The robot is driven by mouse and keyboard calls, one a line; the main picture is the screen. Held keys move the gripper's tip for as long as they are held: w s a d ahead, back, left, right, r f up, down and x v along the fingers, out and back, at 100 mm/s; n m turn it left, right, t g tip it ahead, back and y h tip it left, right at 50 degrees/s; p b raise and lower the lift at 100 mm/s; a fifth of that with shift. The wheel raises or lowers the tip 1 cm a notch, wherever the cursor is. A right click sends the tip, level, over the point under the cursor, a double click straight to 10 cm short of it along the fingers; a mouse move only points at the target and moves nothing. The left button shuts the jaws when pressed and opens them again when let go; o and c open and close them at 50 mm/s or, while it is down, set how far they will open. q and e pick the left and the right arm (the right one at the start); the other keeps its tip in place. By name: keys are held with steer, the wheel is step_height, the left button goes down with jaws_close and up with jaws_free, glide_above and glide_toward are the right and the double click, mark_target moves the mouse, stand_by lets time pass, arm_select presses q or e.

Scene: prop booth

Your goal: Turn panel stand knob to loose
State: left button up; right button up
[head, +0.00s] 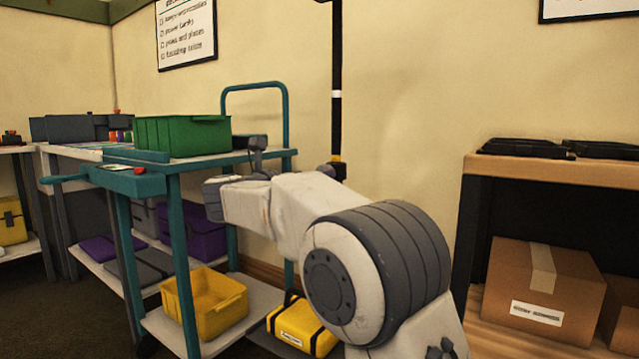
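A tall black pole (337,80) with a white band stands by the back wall and looks like the panel stand. A yellow and black collar (338,163) sits low on it, just behind my arm. I cannot make out a separate knob or its setting. My arm from the lower right, seemingly the right one, reaches left and covers the pole's lower part. Its dark end, the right gripper (214,196), is left of the pole, in front of the teal cart; its fingers are not clear. My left gripper is not in view.
A teal cart (172,168) carries a green bin (182,135) on top and a yellow bin (205,303) below. A yellow case (301,327) lies low beside the cart. A wooden shelf (560,172) with a cardboard box (543,290) stands right.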

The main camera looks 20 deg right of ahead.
steer(key=shift+b+x, duration=0.3)
steer(key=shift+x, duration=1.35)
steer(key=shift+c, duration=0.3)
jaws_close()
steer(key=shift+w+a+n+p, duration=0.1)
steer(key=shift+a+n+p, duration=0.05)
steer(key=shift+n+p, duration=9.5)
steer(key=shift+f+m+p, duration=0.1)
steer(key=shift+m+p, duration=0.45)
steer(key=shift+p, duration=0.1)
steer(key=shift+o, duration=0.3)
jaws_free()
